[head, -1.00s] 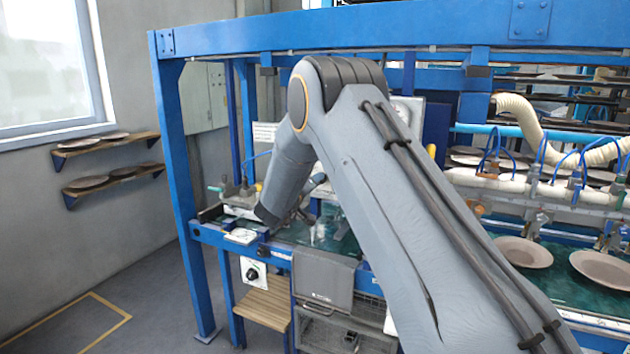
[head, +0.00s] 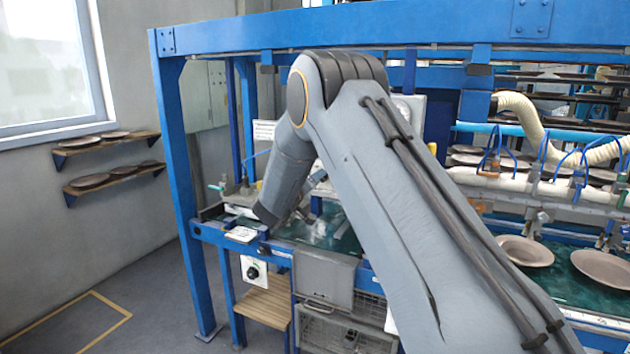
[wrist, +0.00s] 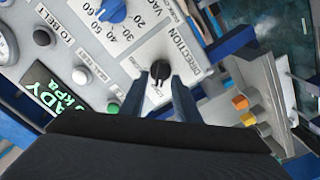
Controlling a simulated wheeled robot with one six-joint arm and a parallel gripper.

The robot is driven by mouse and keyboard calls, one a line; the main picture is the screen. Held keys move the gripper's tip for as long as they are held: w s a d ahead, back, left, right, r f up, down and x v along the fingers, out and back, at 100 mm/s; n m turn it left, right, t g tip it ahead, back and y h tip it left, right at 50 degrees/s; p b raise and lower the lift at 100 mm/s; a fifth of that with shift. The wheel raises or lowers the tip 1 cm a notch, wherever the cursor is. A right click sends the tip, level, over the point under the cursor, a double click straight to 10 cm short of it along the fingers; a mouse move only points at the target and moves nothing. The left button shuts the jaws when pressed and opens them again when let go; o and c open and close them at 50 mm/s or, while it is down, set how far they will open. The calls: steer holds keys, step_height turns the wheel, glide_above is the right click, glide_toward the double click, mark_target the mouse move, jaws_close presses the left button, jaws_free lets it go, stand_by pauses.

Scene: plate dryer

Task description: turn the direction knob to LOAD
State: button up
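The direction knob (wrist: 160,71) is a small black knob on a white label printed DIRECTION, in the wrist view. It sits on a light grey control panel (wrist: 112,62). My gripper (wrist: 158,78) has its two dark blue fingers on either side of the knob, with a narrow gap showing beside it. The fingers look apart and not closed on it. The end words on the knob's label are too small or covered to read. In the head view my arm hides the panel and most of the gripper.
On the panel are a blue dial (wrist: 113,10), a green button (wrist: 113,108), white buttons and a green-lettered display (wrist: 45,98). Orange and yellow parts (wrist: 241,103) lie to the right. In the head view, a blue frame post (head: 180,200) stands left of my arm.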

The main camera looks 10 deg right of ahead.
steer(key=b+v, duration=0.2)
steer(key=v, duration=0.5)
steer(key=shift+a, duration=0.1)
